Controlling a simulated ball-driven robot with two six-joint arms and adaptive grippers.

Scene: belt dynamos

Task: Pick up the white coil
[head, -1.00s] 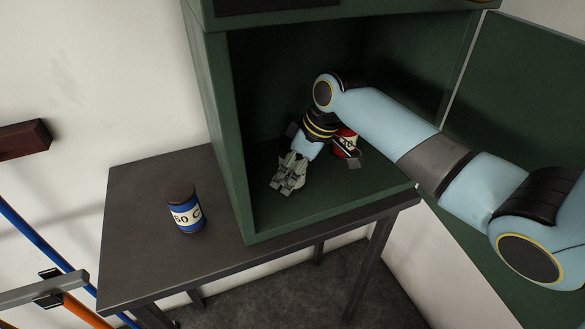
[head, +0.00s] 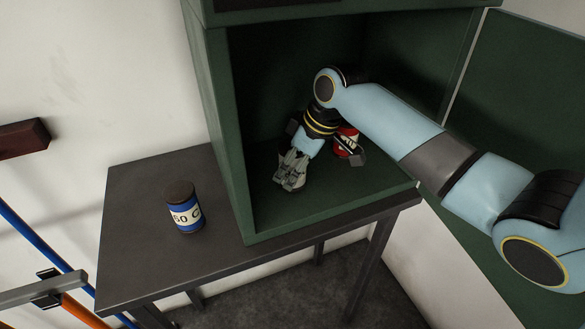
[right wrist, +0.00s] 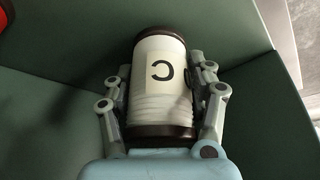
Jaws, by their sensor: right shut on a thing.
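The white coil (right wrist: 160,85) shows in the right wrist view, a white spool with dark end caps and a letter C on its label. My right gripper (right wrist: 163,90) has one finger on each side of the coil and is shut on it, inside the green cabinet. In the head view my right gripper (head: 290,172) hides the coil, so I cannot see there whether it is lifted. My left gripper is not in view.
The green cabinet (head: 231,165) stands open on a dark table (head: 130,240). A red coil (head: 346,141) stands behind my right wrist in the cabinet. A blue coil (head: 187,217) stands on the table to the left. The open door (head: 520,100) is at right.

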